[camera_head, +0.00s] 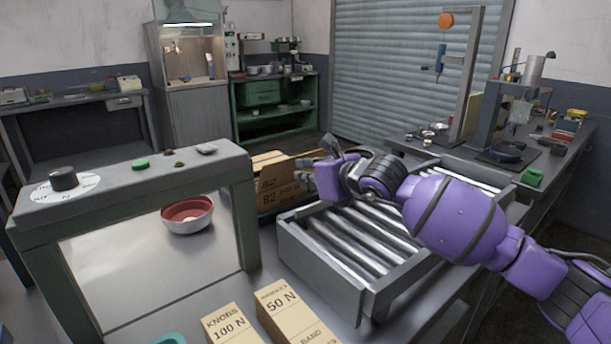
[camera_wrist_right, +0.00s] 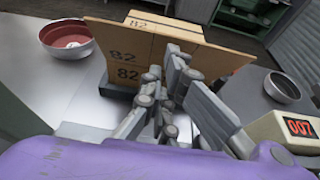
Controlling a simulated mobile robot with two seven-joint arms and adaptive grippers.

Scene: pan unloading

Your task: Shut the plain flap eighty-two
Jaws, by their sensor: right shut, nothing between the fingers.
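The cardboard box marked 82 (camera_head: 270,197) stands behind the roller tray, partly hidden by my right gripper. In the right wrist view the box (camera_wrist_right: 127,74) shows 82 on its near face. A flap printed 82 (camera_wrist_right: 116,50) stands raised above that face on the left. A plain flap (camera_wrist_right: 222,60) spreads out to the right, partly behind the fingers. My right gripper (camera_head: 330,148) is shut and empty at the box's right side; in the wrist view its fingers (camera_wrist_right: 178,72) overlap the box front. Contact cannot be told. My left gripper is out of view.
A roller tray (camera_head: 310,275) lies under my right arm. Boxes marked 100 N (camera_head: 229,326) and 50 N (camera_head: 283,306) stand in front. A display reading 007 (camera_wrist_right: 299,127) is right of the fingers.

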